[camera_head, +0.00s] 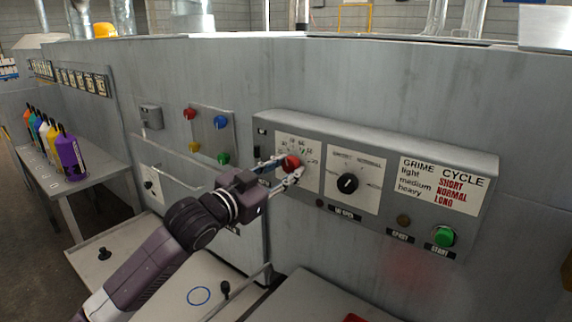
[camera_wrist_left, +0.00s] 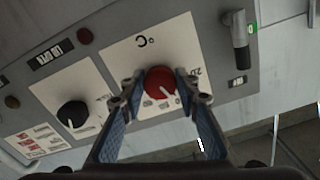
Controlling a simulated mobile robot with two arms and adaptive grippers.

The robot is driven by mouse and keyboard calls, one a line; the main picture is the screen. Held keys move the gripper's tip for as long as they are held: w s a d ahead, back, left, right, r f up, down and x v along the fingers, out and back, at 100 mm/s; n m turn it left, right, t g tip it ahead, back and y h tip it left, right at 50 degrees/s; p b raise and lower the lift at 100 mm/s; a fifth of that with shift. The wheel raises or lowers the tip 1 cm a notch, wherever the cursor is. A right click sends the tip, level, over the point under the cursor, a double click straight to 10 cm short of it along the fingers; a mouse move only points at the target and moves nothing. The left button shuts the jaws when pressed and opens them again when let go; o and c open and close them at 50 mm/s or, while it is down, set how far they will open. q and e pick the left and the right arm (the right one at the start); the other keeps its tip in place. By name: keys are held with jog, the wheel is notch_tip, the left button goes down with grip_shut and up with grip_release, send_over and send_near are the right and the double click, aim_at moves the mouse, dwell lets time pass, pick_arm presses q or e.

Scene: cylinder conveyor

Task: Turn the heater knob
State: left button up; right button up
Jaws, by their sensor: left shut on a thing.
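The red heater knob (camera_head: 291,163) sits on a white temperature dial plate at the left end of the grey control panel (camera_head: 480,166). My left gripper (camera_head: 285,169) is at this knob, with one finger on either side, shut on it. In the left wrist view the red knob (camera_wrist_left: 160,82) shows between the two blue-padded fingers (camera_wrist_left: 160,90), with a white pointer mark on it. Part of the dial's scale is hidden by the fingers. My right gripper is in neither view.
A black knob (camera_head: 347,183) is right of the red one. A green start button (camera_head: 443,236) is at the panel's lower right. Several coloured buttons (camera_head: 221,122) are on the wall to the left. A side table (camera_head: 86,188) holds several coloured bottles (camera_head: 70,153).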

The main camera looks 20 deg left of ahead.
pick_arm(q)
jog(key=m+p, duration=0.1)
jog(key=m, duration=0.2)
jog(key=m+p, duration=0.2)
jog(key=m, duration=0.1)
jog(key=shift+a+r, duration=0.1)
jog(key=shift+r, duration=0.1)
jog(key=m+p, duration=0.1)
jog(key=m, duration=0.2)
jog(key=shift+m+p, duration=0.45)
jog(key=shift+m, duration=0.05)
jog(key=shift+f, duration=0.1)
jog(key=o, duration=1.2)
jog(key=shift+c, duration=0.2)
